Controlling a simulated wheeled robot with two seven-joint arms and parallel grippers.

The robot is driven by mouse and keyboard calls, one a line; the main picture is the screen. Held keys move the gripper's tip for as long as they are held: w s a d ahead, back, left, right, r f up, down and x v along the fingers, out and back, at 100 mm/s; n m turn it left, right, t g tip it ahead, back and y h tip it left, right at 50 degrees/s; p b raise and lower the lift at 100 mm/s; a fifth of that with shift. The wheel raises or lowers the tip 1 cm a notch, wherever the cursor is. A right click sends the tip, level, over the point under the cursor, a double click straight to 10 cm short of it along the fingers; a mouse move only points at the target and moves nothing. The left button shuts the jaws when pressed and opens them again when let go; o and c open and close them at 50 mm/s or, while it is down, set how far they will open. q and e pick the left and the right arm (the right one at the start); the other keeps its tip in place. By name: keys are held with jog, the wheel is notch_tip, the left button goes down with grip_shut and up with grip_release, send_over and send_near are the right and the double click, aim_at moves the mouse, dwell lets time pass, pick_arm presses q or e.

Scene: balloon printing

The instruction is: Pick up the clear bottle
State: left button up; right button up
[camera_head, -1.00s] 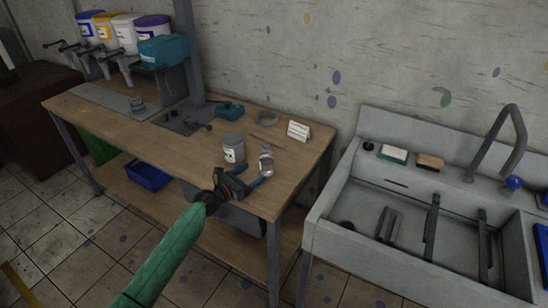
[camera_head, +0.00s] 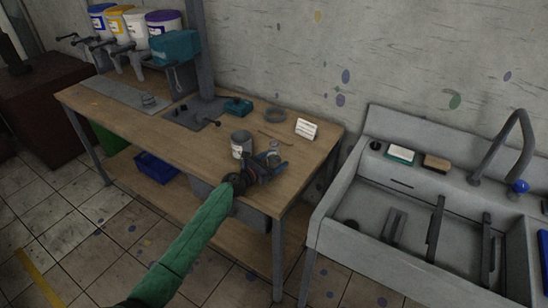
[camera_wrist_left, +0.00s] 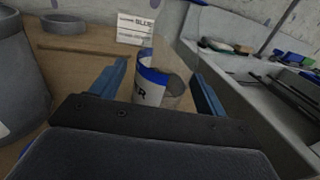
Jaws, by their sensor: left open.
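The clear bottle (camera_head: 273,153) stands upright near the front right of the wooden workbench, partly hidden behind my left gripper (camera_head: 270,166). In the left wrist view the bottle (camera_wrist_left: 176,92) is see-through, with a white label with blue and dark lettering. There my left gripper (camera_wrist_left: 159,76) is open, its two blue fingers on either side of the bottle. I cannot tell whether either finger touches it. The bottle's lower part is hidden by the gripper's body. My right gripper is not in view.
A grey can (camera_head: 241,146) stands close left of the bottle. A sink (camera_head: 345,190) stands to the right. Paint buckets (camera_head: 133,22) and a teal box (camera_head: 174,46) are at the back left.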

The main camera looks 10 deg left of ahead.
aim_at(269, 154)
pick_arm(q)
jog(key=c, duration=1.1)
jog(key=shift+r, duration=0.2)
jog(key=shift+r, duration=1.05)
jog(key=shift+w+r, duration=0.1)
jog(key=shift+r, duration=0.8)
jog(key=s+d+r, duration=0.1)
jog(key=d+r, duration=0.1)
jog(key=d, duration=0.1)
jog(key=s+d+r+p, duration=0.1)
jog(key=d+r, duration=0.1)
jog(key=d, duration=0.2)
jog(key=s+d+r, duration=0.2)
jog(key=d, duration=0.2)
jog(key=shift+r, duration=0.3)
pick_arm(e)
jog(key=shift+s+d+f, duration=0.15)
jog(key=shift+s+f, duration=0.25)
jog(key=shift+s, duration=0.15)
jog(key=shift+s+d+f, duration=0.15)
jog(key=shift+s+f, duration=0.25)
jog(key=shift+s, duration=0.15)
